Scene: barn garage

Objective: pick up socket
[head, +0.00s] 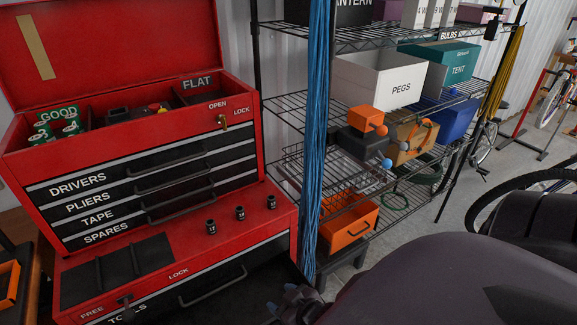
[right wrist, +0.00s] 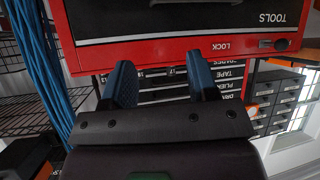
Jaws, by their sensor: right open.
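Three small dark sockets stand upright in a slanting row on the red ledge of the tool chest in the head view: a left one (head: 211,227), a middle one (head: 240,212) and a right one (head: 271,202). My right gripper (head: 290,302) is low in the head view, in front of the chest and apart from the sockets. In the right wrist view its blue ridged fingers (right wrist: 162,82) are spread, with nothing held between them. That view is upside down; small white marks show between the fingers, but no socket is clear. My left gripper is not in view.
The red tool chest (head: 275,228) has its lid raised and a black tray (head: 117,270) left of the sockets. Blue cords (head: 318,140) hang close to its right side. A wire shelf (head: 292,108) with boxes and an orange bin (head: 347,226) stands beyond.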

